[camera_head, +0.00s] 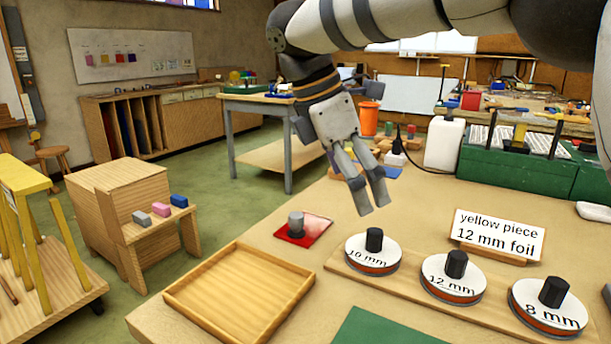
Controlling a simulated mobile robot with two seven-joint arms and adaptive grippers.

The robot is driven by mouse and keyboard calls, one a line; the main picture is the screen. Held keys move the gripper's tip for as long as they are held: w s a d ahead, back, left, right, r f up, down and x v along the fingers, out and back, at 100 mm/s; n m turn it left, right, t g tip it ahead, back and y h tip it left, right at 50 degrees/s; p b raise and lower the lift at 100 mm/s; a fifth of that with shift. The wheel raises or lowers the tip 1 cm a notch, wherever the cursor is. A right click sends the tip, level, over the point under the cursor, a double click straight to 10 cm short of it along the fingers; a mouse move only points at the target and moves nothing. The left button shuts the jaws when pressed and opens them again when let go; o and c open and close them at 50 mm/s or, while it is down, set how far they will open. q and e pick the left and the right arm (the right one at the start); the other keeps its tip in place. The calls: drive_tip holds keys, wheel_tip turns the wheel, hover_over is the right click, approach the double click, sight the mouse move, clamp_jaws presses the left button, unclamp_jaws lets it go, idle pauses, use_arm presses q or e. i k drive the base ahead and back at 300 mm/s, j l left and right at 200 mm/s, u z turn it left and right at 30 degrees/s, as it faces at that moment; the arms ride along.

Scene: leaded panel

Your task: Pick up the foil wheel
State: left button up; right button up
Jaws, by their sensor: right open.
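Three foil wheels stand in a row on a wooden board (405,293). They are white discs with black knobs and copper-coloured edges, labelled 10 mm (358,252), 12 mm (440,284) and 8 mm (535,313). A white sign (487,233) behind them reads "yellow piece 12 mm foil". My right gripper (376,202) is open and empty, pointing down above and behind the 10 mm wheel, apart from it. My left gripper is out of view.
An empty wooden tray (181,305) lies left of the wheels. A red piece (316,226) with a grey knob sits behind it. A green mat (385,328) is at the front edge. A white bottle (443,145) and green box (518,168) stand behind.

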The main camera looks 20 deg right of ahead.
sight(449, 277)
drive_tip(key=k+j, duration=0.45)
drive_tip(key=k, duration=0.15)
drive_tip(key=k+j, duration=0.4)
drive_tip(key=k, duration=0.2)
drive_tip(key=k+j, duration=0.45)
drive_tip(key=k, duration=0.15)
